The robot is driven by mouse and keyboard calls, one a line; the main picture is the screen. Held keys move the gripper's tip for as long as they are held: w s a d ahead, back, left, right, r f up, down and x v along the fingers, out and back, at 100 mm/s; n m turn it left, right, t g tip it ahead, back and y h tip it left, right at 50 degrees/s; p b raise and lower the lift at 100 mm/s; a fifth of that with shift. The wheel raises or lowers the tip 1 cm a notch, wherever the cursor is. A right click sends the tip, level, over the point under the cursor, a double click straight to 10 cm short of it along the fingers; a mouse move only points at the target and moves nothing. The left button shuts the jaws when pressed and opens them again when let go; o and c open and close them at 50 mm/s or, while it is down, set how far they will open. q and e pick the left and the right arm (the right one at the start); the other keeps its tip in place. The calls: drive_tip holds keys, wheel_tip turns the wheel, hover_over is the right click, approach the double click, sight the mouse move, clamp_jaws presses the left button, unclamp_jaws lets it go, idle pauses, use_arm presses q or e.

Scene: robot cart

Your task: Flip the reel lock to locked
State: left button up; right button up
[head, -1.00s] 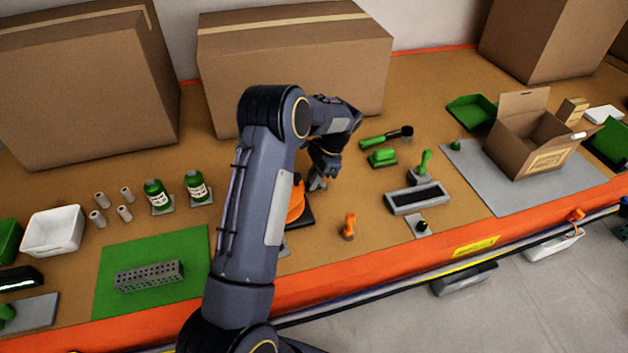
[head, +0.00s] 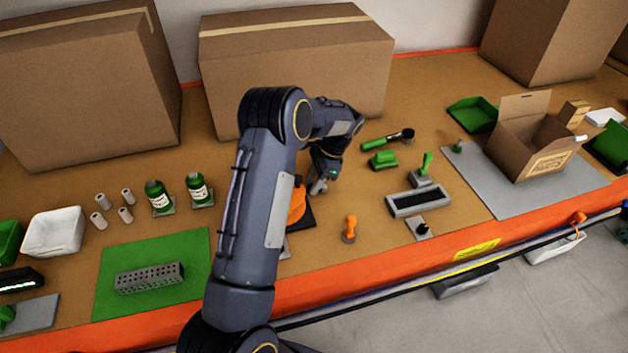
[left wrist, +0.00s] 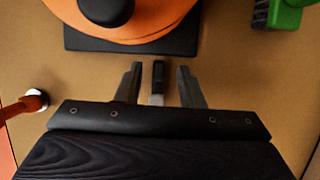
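The orange reel (head: 296,205) sits on a black base (head: 305,221) on the bench, partly hidden behind my left arm in the head view. In the left wrist view the reel (left wrist: 150,25) shows at the top with its black hub (left wrist: 106,8), and the base edge (left wrist: 185,43) faces my gripper. My left gripper (head: 318,186) is beside the reel. Its two fingers (left wrist: 160,88) are apart. A small dark upright piece (left wrist: 158,75), possibly the lock lever, stands between them with a gap on each side. The lock's position cannot be told. My right gripper is not in view.
An orange-handled stamp (head: 350,228) stands right of the reel. A green brush (head: 382,160) and a dark-topped tray (head: 418,202) lie further right. Green bottles (head: 158,196) and a green mat (head: 200,250) are to the left. Large cartons (head: 300,65) stand behind.

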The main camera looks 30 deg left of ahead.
use_arm(q)
drive_tip(key=v, duration=0.8)
idle(0.7)
drive_tip(key=s+d+r+n+t+h, duration=0.2)
drive_tip(key=s+d+r+n, duration=0.1)
drive_tip(key=s+r, duration=0.4)
drive_tip(key=s+d+r+n+t+h, duration=0.25)
drive_tip(key=s+r, duration=0.25)
drive_tip(key=s, duration=0.4)
drive_tip(key=s+d+f+n+t+h, duration=0.1)
drive_tip(key=s+d+n+t, duration=0.1)
drive_tip(key=s+d, duration=0.2)
drive_tip(key=s+d+f+n+t+h, duration=0.1)
drive_tip(key=s+d, duration=0.3)
drive_tip(key=s, duration=0.7)
drive_tip(key=shift+s+d+n+t, duration=0.2)
drive_tip(key=shift+d+n+t, duration=0.15)
drive_tip(key=shift+n+t, duration=0.35)
